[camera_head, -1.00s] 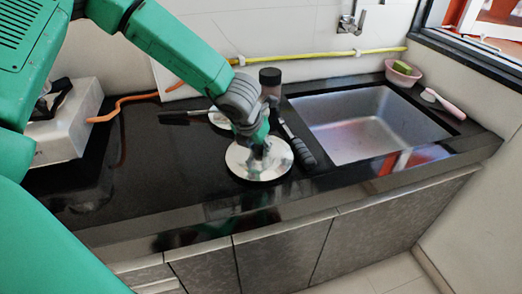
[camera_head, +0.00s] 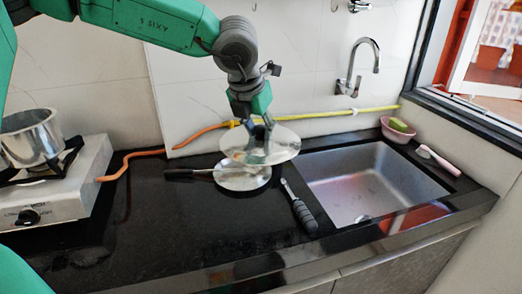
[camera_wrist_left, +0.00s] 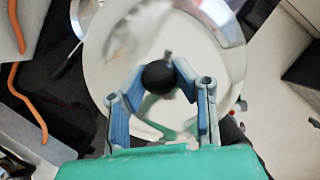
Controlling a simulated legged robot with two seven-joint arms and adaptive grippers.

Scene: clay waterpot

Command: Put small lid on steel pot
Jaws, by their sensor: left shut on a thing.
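My left gripper (camera_head: 264,128) is shut on the dark knob of a round, shiny lid (camera_head: 287,143). It holds the lid clear of the counter, roughly level. In the left wrist view the black knob (camera_wrist_left: 160,77) sits between the blue finger pads, with the lid's bright disc (camera_wrist_left: 205,50) beyond them. The steel pot (camera_head: 33,138) stands on the stove at the far left of the head view, well away from the lid. Its top looks open. My right gripper is not in view.
A second shiny round piece (camera_head: 243,178) lies on the counter below the held lid, near a black handle (camera_head: 183,172). A grey-handled tool (camera_head: 300,208) lies by the sink (camera_head: 375,190).

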